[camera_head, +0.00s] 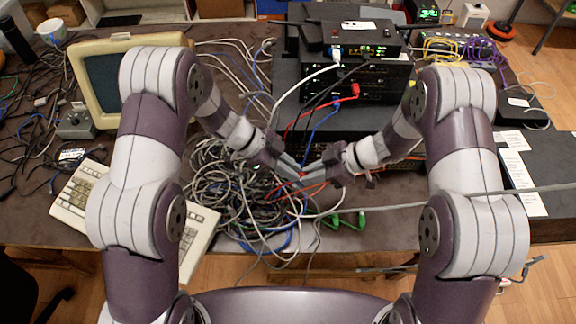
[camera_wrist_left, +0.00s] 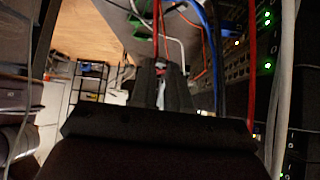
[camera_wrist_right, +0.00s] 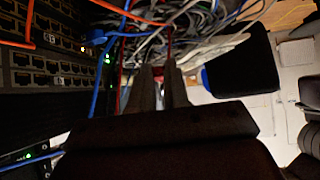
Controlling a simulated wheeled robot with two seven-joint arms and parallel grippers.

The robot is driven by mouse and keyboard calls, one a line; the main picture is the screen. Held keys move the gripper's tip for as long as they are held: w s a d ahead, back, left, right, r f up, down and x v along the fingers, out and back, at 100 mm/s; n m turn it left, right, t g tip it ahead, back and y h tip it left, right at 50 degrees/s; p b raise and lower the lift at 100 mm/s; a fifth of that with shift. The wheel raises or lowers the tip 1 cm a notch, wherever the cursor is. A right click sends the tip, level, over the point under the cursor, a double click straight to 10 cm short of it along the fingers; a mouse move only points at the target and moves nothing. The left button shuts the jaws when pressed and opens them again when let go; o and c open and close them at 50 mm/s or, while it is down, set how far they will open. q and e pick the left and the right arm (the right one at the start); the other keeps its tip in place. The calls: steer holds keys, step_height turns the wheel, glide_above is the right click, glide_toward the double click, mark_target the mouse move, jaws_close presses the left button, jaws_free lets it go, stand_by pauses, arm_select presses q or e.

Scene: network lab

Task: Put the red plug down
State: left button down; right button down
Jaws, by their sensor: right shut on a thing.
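The red plug (camera_head: 302,174) is a small red spot where my two grippers meet, above the front of the table and right of the cable tangle; the fingers hide most of it. My right gripper (camera_head: 312,173) is shut on it from the right. My left gripper (camera_head: 294,170) has its fingertips right beside the plug from the left. In the left wrist view, a bit of red (camera_wrist_left: 158,67) shows at the fingertips, with a light strip between the fingers. I cannot tell whether those fingers touch the plug.
A large cable tangle (camera_head: 228,190) lies left of the grippers. Behind stands a stack of network devices (camera_head: 358,84) with red, blue and white cables plugged in. A keyboard (camera_head: 75,206) and an old monitor (camera_head: 98,88) are at left. Green-handled tool (camera_head: 347,221) lies near the front edge.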

steer(key=c, duration=1)
jaws_free()
steer(key=shift+s, duration=0.1)
steer(key=shift+c, duration=0.2)
